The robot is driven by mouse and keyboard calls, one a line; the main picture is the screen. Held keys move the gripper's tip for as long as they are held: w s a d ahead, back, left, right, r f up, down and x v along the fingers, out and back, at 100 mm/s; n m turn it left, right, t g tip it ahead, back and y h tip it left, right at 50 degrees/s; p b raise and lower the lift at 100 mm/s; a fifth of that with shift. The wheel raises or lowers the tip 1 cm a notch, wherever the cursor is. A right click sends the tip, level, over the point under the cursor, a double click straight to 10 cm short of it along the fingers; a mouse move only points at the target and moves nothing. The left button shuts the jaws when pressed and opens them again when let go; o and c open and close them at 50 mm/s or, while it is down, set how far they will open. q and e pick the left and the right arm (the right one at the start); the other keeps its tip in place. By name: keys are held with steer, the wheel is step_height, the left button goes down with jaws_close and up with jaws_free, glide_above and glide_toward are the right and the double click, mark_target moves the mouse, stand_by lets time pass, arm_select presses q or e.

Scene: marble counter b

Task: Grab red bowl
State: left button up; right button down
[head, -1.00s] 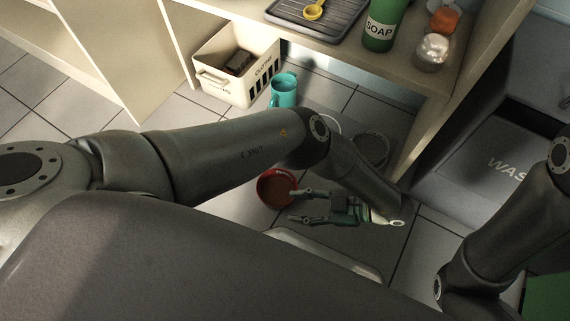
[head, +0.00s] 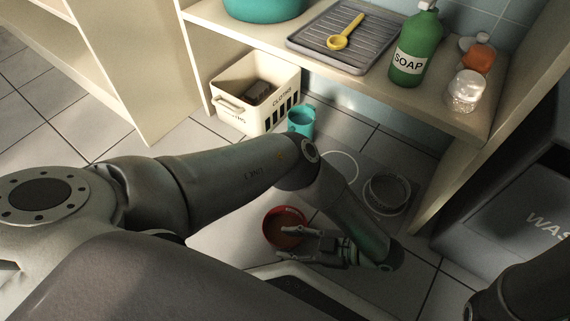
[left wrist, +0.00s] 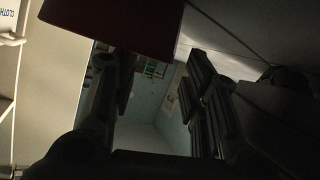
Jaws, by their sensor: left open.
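In the left wrist view the bowl (left wrist: 110,28) is a dark red shape at the top, in front of the open, empty fingers (left wrist: 150,68). My right gripper is out of view.
Above, the shelf (head: 335,75) holds a tray (head: 310,38) and a soap bottle (head: 412,50). A washing machine (head: 520,190) is at right.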

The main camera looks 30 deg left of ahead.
mark_target(280, 248)
arm_select(q)
steer(key=b+x, duration=0.1)
steer(key=x, duration=0.2)
steer(key=shift+a+f+b, duration=0.2)
steer(key=shift+f+b, duration=0.1)
steer(key=shift+x, duration=0.75)
steer(key=shift+r, duration=0.2)
jaws_close()
